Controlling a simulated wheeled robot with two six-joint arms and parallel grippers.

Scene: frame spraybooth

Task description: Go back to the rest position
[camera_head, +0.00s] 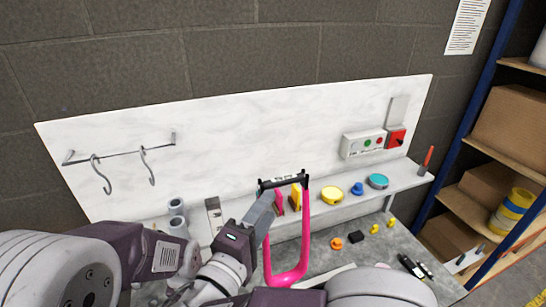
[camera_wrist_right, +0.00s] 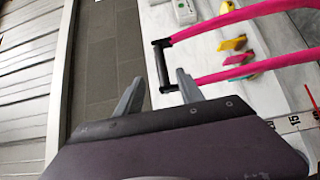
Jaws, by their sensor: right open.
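My right gripper (camera_head: 265,205) is open at the lower middle of the head view, close to the left side of a bright pink U-shaped frame (camera_head: 304,230). The frame has a black bar (camera_head: 285,181) across its top. In the right wrist view my right gripper (camera_wrist_right: 160,77) shows two spread grey fingers. The black bar (camera_wrist_right: 163,65) appears in the gap between them; I cannot tell whether it touches them. The pink frame's arms (camera_wrist_right: 245,68) run off to the right there. My left arm comes in from the left; I cannot make out its gripper.
A white board (camera_head: 240,130) with hooks (camera_head: 149,168) stands behind the bench. A control box (camera_head: 363,143) is at right. Shelving with cardboard boxes (camera_head: 512,120) stands far right.

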